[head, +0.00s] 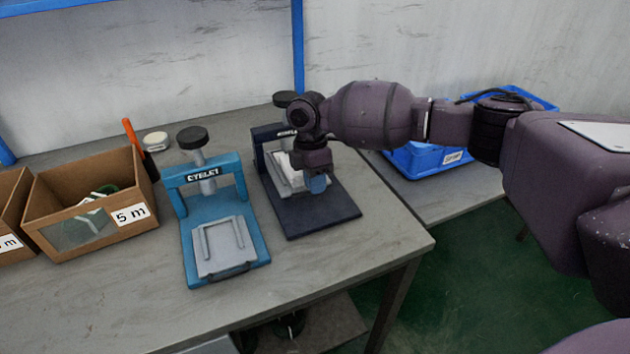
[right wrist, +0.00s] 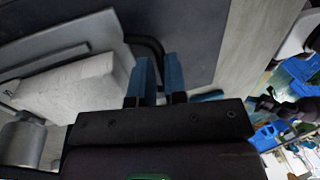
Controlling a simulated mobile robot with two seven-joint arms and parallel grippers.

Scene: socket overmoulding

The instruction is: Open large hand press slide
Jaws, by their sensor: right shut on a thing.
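A dark navy hand press (head: 335,212) with a black knob on top stands at the right of the table; its label is partly hidden by my arm. Its light grey slide (head: 284,181) is largely under the press frame, and a pale block (right wrist: 78,88) lies on it in the right wrist view. My right gripper (head: 317,185) is at the front of the slide, pointing down. Its blue fingers, seen in the right wrist view (right wrist: 160,80), are shut on the slide's black handle (right wrist: 150,46). My left gripper is not in view.
A light blue press (head: 262,247) marked EYELET stands to the left, its grey slide at the front. Cardboard boxes (head: 92,237) and an orange-handled tool (head: 129,133) are farther left. A blue crate (head: 425,160) is behind my right arm. The table's front right corner is clear.

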